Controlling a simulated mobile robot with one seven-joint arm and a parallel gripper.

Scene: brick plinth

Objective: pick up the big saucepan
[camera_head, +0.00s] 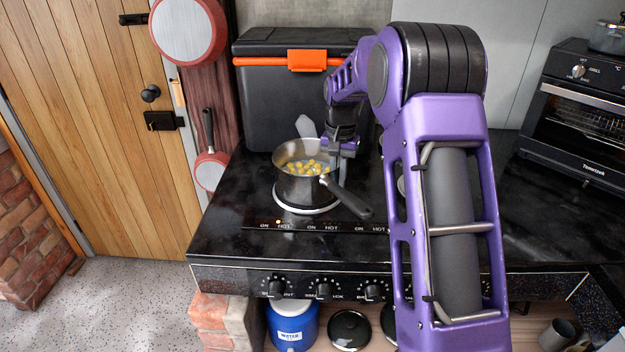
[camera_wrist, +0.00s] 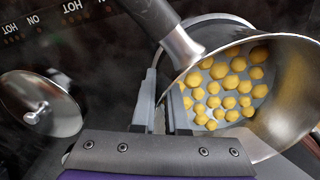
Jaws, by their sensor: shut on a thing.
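The big saucepan (camera_head: 297,190) is a steel pan with a dark handle that points to the front right. It is upright at the left burner of the black hob and holds many small yellow pieces. In the wrist view the saucepan (camera_wrist: 275,138) fills the right side. In the wrist view my gripper (camera_wrist: 167,112) is shut on the rim, one finger on each side of the wall, beside the handle. I cannot tell whether the pan's base touches the burner.
The burner plate (camera_head: 303,210) shows under the pan. A black box with an orange latch (camera_head: 307,60) stands close behind. A round metal lid (camera_wrist: 40,105) lies left in the wrist view. A toaster oven (camera_head: 580,110) is at the right. The hob's front left is clear.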

